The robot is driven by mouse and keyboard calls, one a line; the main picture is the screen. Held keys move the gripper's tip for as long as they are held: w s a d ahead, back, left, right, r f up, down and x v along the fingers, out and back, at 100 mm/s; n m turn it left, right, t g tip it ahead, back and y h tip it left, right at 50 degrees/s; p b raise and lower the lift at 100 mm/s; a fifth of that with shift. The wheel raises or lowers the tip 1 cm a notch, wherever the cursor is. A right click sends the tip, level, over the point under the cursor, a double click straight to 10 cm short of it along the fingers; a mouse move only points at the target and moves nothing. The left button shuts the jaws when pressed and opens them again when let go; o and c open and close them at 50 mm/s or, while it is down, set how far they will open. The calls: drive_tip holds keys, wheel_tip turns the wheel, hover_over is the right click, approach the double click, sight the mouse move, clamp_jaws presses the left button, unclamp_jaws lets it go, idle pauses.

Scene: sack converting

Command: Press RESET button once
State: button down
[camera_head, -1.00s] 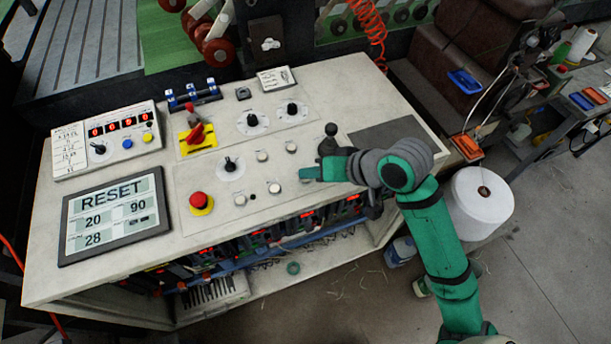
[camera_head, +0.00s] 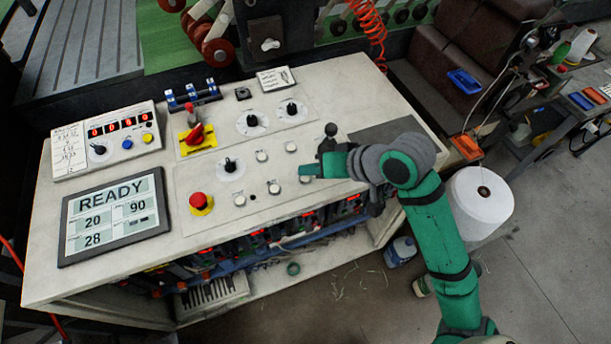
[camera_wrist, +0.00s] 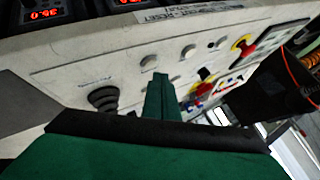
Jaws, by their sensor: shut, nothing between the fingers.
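The control panel (camera_head: 110,265) has several pale round buttons, and their labels are too small to read, so I cannot tell which one is RESET. My gripper (camera_head: 308,172) is shut and empty. It is over the right end of the button group, by the front-right button (camera_head: 305,180), which it partly hides. I cannot tell whether they touch. The screen (camera_head: 115,212) reads READY, with 20, 90 and 28 below. In the wrist view, the green fingertips (camera_wrist: 160,82) are closed together, with a pale button (camera_wrist: 148,63) just beyond them and another (camera_wrist: 188,52) to the right.
A black joystick (camera_head: 328,142) stands close behind my gripper and shows in the wrist view (camera_wrist: 103,98). A white spool (camera_head: 482,200) is to the right of the panel.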

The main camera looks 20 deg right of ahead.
drive_tip(key=shift+r, duration=0.1)
wheel_tip(320, 180, up, 5)
drive_tip(key=shift+f, duration=0.1)
idle(0.7)
idle(0.8)
